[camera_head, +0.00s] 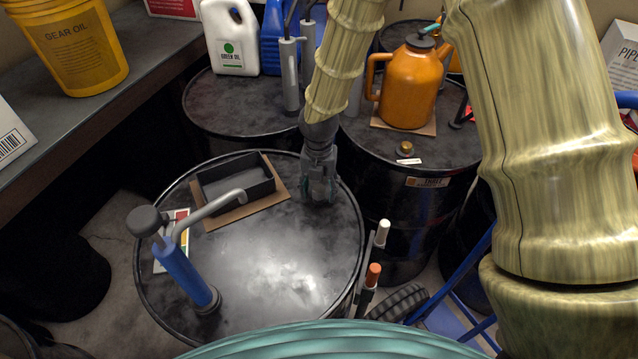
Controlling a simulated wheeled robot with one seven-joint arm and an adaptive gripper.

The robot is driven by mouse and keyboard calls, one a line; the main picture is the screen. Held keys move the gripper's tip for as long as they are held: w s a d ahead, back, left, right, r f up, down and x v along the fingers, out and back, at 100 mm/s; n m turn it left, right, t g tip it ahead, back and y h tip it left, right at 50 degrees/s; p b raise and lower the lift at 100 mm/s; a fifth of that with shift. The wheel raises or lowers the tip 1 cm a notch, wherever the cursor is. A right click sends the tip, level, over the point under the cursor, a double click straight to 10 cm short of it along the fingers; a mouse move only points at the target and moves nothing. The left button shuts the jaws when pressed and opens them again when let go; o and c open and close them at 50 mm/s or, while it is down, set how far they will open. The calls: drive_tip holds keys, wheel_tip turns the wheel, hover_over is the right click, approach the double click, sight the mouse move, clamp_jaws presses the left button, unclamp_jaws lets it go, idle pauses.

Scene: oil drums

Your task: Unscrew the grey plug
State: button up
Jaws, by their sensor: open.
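I cannot make out the grey plug for certain; the part of the near drum's lid under my gripper is hidden. The near black drum (290,270) has a dark, shiny lid. My gripper (319,196) points down over the lid's far right part, close to the rim. Its fingers are open, and I cannot tell whether anything stands between them. A brass-coloured plug (404,149) sits on the right-hand drum (455,150), beside a small white tag.
A blue hand pump (183,270) with a grey spout rises from the near drum's left side. A black open tray (235,180) lies on cardboard left of my gripper. An orange can (408,85) stands on the right-hand drum. Markers (372,275) stand at the near drum's right edge.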

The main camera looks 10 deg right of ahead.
drive_tip(key=shift+s+r, duration=0.2)
drive_tip(key=c, duration=1.1)
drive_tip(key=shift+r+n+p, duration=0.2)
drive_tip(key=shift+n+p, duration=0.5)
drive_tip(key=n+p, duration=0.2)
drive_tip(key=n, duration=0.1)
drive_tip(key=shift+a, duration=0.1)
drive_tip(key=shift+w+f+n+p, duration=0.15)
drive_tip(key=shift+n+p, duration=0.5)
drive_tip(key=shift+n, duration=0.35)
